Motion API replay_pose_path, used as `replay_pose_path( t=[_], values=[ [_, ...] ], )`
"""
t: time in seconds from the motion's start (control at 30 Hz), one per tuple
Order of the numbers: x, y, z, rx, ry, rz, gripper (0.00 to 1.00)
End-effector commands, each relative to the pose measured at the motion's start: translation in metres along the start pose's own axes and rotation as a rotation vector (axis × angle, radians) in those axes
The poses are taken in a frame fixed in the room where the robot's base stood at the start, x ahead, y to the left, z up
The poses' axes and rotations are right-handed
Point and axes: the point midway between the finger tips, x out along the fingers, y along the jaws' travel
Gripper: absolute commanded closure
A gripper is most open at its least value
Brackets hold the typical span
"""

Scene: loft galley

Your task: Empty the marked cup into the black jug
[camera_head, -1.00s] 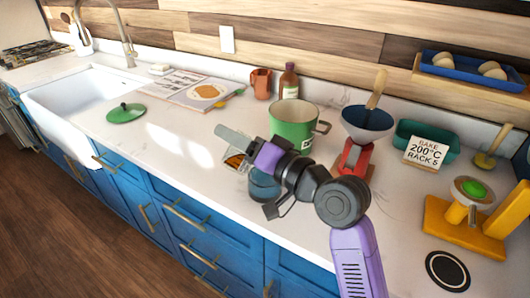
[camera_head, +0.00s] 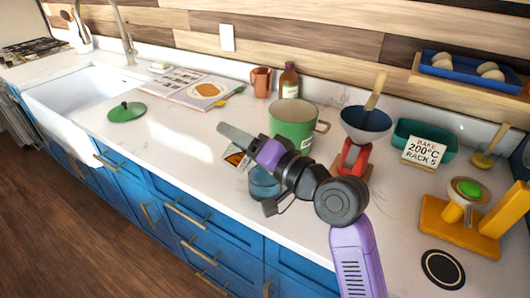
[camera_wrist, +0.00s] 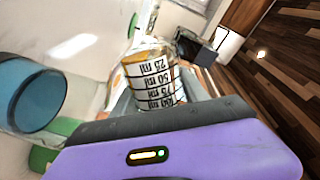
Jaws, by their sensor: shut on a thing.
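The marked cup (camera_wrist: 152,78) is clear, with black ml lines and an orange-yellow colour inside. My gripper (camera_wrist: 160,100) is shut on it. In the head view my gripper (camera_head: 240,145) is above the counter's front part, and a finger hides much of the cup (camera_head: 236,159). A blue-grey container (camera_head: 264,183) stands below my wrist, partly covered. A blue round container shows at the left in the wrist view (camera_wrist: 30,92). I cannot make out the black jug for certain; a dark boxy thing (camera_wrist: 194,46) is beyond the cup.
A green pot (camera_head: 292,126) stands behind my gripper. A blue funnel (camera_head: 366,124) on a red stand is to its right. A green lid (camera_head: 127,111), an open book (camera_head: 195,90) and the white sink (camera_head: 75,95) are left. White counter is clear between lid and gripper.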

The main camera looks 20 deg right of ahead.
Motion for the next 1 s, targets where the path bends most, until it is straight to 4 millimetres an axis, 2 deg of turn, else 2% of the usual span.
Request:
replay_pose_path(
  t=[1.0],
  values=[
    [-0.0001, -0.0029, -0.0051, 0.138, 0.001, 0.0, 0.9]
  ],
)
